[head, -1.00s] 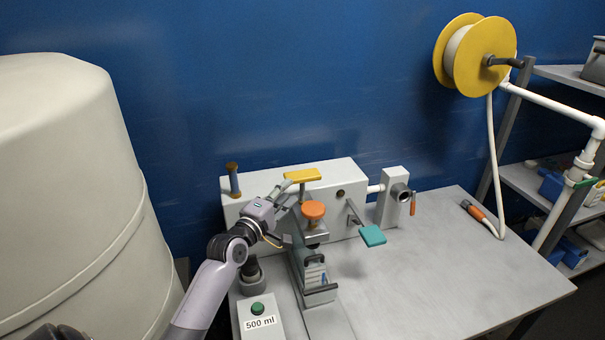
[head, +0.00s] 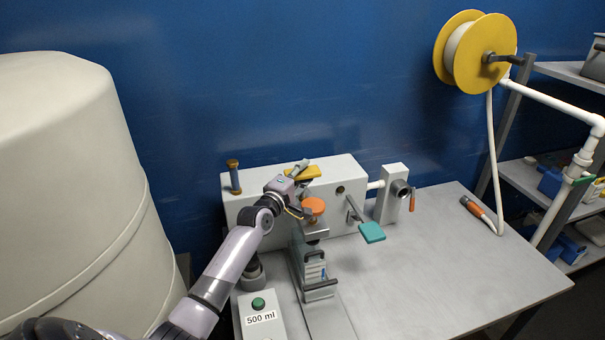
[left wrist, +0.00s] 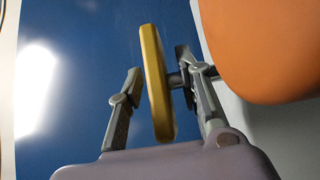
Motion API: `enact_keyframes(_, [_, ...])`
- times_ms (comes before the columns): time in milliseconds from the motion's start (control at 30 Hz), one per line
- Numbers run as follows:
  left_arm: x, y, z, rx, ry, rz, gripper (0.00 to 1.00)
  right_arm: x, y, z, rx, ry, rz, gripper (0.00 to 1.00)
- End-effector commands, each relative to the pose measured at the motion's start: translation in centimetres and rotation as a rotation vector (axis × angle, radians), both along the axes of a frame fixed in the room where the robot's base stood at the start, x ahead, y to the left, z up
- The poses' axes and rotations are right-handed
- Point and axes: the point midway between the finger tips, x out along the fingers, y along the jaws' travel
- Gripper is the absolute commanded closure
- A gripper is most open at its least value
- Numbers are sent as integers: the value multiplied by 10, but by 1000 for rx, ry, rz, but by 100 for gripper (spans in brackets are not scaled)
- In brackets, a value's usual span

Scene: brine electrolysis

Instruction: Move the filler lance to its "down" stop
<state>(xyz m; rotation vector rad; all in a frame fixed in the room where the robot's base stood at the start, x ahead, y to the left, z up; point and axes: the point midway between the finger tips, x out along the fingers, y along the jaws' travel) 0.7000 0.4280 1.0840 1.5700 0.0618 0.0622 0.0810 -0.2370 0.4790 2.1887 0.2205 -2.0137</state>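The filling machine (head: 345,178) is a light grey box on the bench, with several handles on its front. A yellow paddle handle (head: 314,172) sits at its top, partly hidden by my left gripper. It also shows in the left wrist view (left wrist: 157,85), on a short dark stem. My left gripper (head: 303,186) is open, with one finger on each side of the yellow paddle. A gap shows beside the left finger. An orange knob (head: 313,206) is close to the gripper and fills the upper right of the left wrist view (left wrist: 265,45). I cannot tell which part is the lance.
A teal paddle (head: 372,232) sticks out to the right. A yellow-topped post (head: 234,178) stands at the machine's left. Below are a clear-sided holder (head: 318,275) and the 500 ml button box (head: 259,318). A large pale tank (head: 75,190) stands left. The bench's right side is mostly free.

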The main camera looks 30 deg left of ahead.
Motion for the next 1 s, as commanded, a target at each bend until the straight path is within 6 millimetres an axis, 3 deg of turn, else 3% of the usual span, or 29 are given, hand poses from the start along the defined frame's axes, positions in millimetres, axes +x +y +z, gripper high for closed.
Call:
enact_keyframes(433, [0,0,0,0,0,0,99,5,0,0,1,-8,-1,100])
enact_keyframes(1000, [0,0,0,-1,0,0,100,6,5,0,7,-10,-3,100])
